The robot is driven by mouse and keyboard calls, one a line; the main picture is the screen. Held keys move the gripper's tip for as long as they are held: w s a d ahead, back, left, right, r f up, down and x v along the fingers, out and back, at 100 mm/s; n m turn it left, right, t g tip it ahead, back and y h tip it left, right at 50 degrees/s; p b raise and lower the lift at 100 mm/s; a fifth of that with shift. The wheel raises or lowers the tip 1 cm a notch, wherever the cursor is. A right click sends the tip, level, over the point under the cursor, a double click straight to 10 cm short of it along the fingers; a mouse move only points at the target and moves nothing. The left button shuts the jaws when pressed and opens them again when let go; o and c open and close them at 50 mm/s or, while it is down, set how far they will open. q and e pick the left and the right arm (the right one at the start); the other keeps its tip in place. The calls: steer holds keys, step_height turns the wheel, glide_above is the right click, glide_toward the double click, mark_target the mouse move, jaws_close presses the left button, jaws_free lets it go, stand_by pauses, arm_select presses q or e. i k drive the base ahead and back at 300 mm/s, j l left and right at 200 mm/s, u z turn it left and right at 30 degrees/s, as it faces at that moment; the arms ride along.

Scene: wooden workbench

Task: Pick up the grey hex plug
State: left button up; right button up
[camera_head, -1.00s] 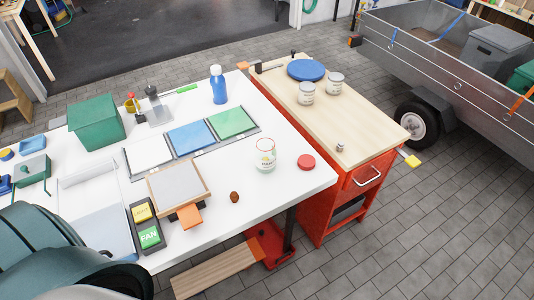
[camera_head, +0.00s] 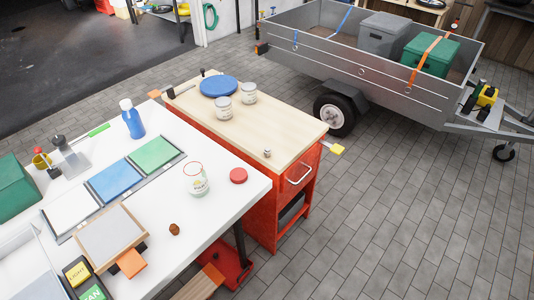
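A small grey metallic piece that looks like the hex plug (camera_head: 267,153) stands on the light wooden top of the red cabinet (camera_head: 245,125), near its front right corner. It is too small to make out its shape in detail. Nothing touches it. Neither of my grippers shows in the head view.
Two tins (camera_head: 222,107) and a blue round lid (camera_head: 219,86) stand farther back on the cabinet. The white table (camera_head: 215,215) to the left holds a jar (camera_head: 195,179), a red lid (camera_head: 238,175) and coloured panels. Paved floor (camera_head: 400,220) is free to the right. A trailer (camera_head: 340,60) stands behind.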

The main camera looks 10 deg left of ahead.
mark_target(267, 152)
steer(key=i+l+u, duration=0.75)
steer(key=i+l, duration=0.1)
steer(key=l, duration=0.05)
